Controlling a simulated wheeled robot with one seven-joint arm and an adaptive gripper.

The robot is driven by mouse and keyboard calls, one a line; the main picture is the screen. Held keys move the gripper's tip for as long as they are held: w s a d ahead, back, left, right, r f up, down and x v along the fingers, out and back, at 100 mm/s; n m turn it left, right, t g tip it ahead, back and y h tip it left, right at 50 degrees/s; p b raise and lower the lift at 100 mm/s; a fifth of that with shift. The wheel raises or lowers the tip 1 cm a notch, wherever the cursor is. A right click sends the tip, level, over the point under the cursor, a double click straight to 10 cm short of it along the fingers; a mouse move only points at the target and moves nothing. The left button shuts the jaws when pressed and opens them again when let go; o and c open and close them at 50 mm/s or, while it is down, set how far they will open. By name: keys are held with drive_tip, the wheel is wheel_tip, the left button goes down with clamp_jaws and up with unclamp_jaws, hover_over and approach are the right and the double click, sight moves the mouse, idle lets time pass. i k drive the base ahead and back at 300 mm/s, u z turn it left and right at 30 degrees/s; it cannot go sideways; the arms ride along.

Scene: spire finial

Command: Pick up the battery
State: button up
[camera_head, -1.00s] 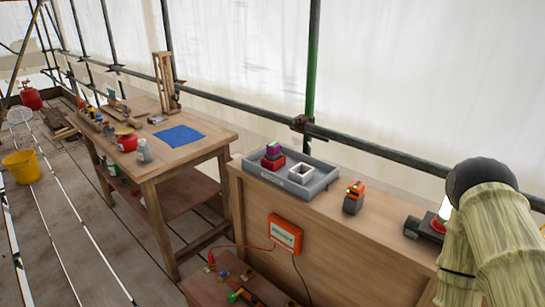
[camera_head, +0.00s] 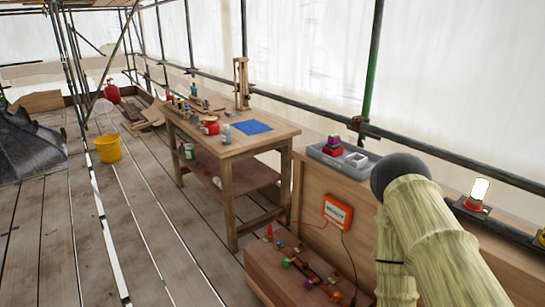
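I cannot tell for sure which thing is the battery. A red block with a purple and green top (camera_head: 333,145) sits in a grey tray (camera_head: 318,154) on the wooden cabinet at right. A white open square (camera_head: 356,159) is beside it in the tray. Several small coloured pieces lie on a low wooden box (camera_head: 262,270) in front of the cabinet. My arm fills the right foreground and covers part of the cabinet top. My gripper is not in view.
A wooden workbench (camera_head: 275,135) bears a blue cloth (camera_head: 253,127) and several jars. An orange box (camera_head: 337,212) with cables hangs on the cabinet (camera_head: 312,185). A lit lamp (camera_head: 478,195) stands at right. A yellow bucket (camera_head: 107,148) stands left; the plank floor between is mostly clear.

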sight(333, 143)
drive_tip(key=u, duration=1.2)
drive_tip(key=i, duration=1.65)
drive_tip(key=z, duration=1)
drive_tip(key=i, duration=0.8)
drive_tip(key=z, duration=0.9)
